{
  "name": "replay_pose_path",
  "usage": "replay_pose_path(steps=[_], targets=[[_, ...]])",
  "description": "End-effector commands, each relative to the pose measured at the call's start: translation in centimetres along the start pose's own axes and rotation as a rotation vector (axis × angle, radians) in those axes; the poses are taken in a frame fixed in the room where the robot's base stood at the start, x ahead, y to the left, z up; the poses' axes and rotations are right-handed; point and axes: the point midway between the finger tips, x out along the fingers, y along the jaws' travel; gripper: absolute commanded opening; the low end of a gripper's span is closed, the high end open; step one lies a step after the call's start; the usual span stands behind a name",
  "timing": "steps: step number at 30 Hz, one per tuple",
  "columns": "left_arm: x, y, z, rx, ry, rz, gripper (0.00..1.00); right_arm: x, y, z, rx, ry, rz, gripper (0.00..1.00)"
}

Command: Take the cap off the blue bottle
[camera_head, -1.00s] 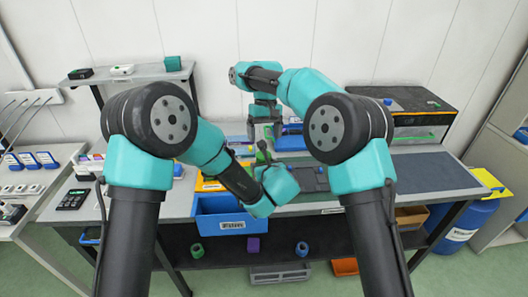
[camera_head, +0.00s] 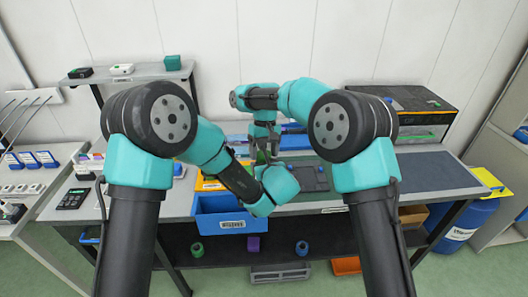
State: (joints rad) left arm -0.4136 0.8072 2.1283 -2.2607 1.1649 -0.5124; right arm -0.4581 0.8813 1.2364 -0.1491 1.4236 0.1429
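My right gripper (camera_head: 264,152) points down above the middle of the bench, just behind the wrist of my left arm. Its fingers are small and dark, and I cannot tell whether they are apart or shut on something. My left gripper is mostly hidden behind its own teal wrist, close below the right gripper, and its fingers cannot be made out. I cannot clearly see the blue bottle or its cap; the two grippers and the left wrist cover the spot between them.
A blue bin (camera_head: 222,226) sits at the bench's front edge, beside my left wrist. A dark mat (camera_head: 435,172) lies clear on the right. A black-topped box (camera_head: 405,99) stands at the back right. A small shelf (camera_head: 140,73) stands at the back left.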

Motion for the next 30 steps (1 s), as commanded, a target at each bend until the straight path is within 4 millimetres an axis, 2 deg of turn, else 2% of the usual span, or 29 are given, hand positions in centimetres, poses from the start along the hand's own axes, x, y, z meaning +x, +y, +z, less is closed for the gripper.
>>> replay_pose_path(steps=[2, 13, 17, 25, 30], targets=[[0.00, -0.01, 0.04, 0.000, -0.001, 0.000, 0.00, 0.00, 0.00, 0.00, 0.000, 0.000, 0.000, 0.61], [0.00, 0.01, 0.04, -0.001, -0.001, 0.000, 0.00, -0.01, 0.02, -0.01, 0.000, 0.000, 0.000, 0.26], [0.00, 0.01, 0.04, -0.001, -0.001, 0.000, 0.00, -0.01, 0.01, -0.01, -0.017, -0.002, 0.005, 0.26], [0.00, 0.03, 0.03, -0.001, -0.001, 0.001, 0.00, -0.04, -0.08, -0.06, -0.238, -0.034, 0.062, 0.26], [0.00, 0.03, 0.03, -0.001, -0.001, 0.001, 0.00, -0.08, -0.05, -0.07, -0.285, -0.041, 0.073, 0.26]])
